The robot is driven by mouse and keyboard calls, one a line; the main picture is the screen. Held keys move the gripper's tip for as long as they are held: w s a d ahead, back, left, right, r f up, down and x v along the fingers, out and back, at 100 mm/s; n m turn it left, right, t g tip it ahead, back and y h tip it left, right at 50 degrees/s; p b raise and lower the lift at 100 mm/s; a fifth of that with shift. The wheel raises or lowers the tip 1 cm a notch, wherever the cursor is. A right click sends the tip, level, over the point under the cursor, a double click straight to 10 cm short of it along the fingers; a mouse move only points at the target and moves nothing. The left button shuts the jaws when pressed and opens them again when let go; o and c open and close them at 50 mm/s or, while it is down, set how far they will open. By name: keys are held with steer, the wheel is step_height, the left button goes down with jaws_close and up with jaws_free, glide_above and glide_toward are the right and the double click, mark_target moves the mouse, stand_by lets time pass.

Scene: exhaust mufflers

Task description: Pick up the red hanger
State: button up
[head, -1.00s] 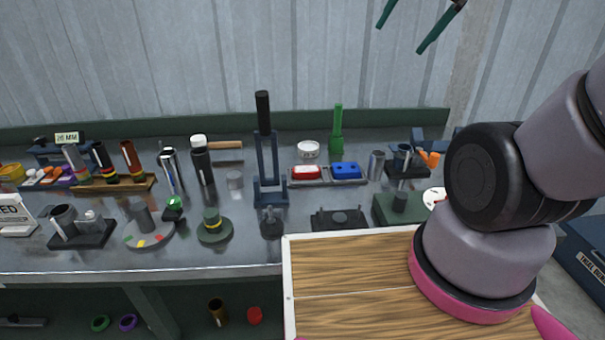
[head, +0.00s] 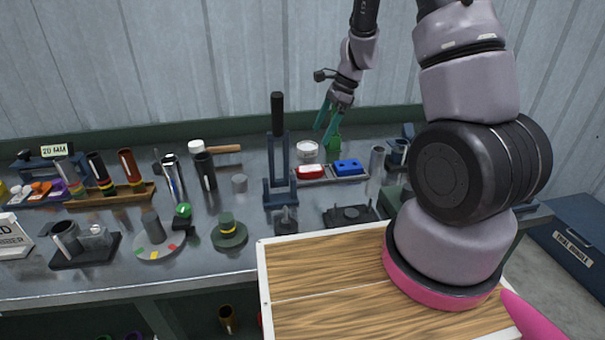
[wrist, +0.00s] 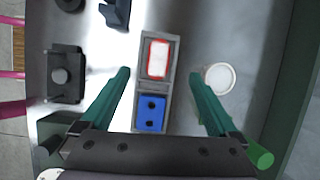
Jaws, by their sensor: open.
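The red hanger (head: 310,172) is a small red block lying in the left part of a narrow grey tray (head: 329,180) on the steel bench. In the wrist view the red hanger (wrist: 158,60) has a pale, shiny top and fills the upper compartment. A blue block (head: 348,167) with two dark holes lies in the other compartment (wrist: 151,112). My gripper (head: 324,133) is open and empty, with teal fingers pointing down above the back of the tray. In the wrist view the fingers (wrist: 160,73) are either side of the tray, apart from the red hanger.
A white round container (head: 307,151) and a green bottle (head: 335,138), partly hidden by my gripper, stand behind the tray. A tall dark press-like stand (head: 279,165) is left of it. A metal cylinder (head: 376,165) stands to the right. A dark fixture (head: 350,214) is in front.

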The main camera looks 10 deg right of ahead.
glide_above(307, 169)
steer(key=d, duration=0.2)
steer(key=shift+m, duration=0.4)
step_height(307, 169, down, 7)
steer(key=shift+d+r, duration=0.1)
steer(key=shift+d, duration=0.05)
steer(key=shift+x, duration=2.85)
steer(key=c, duration=1.4)
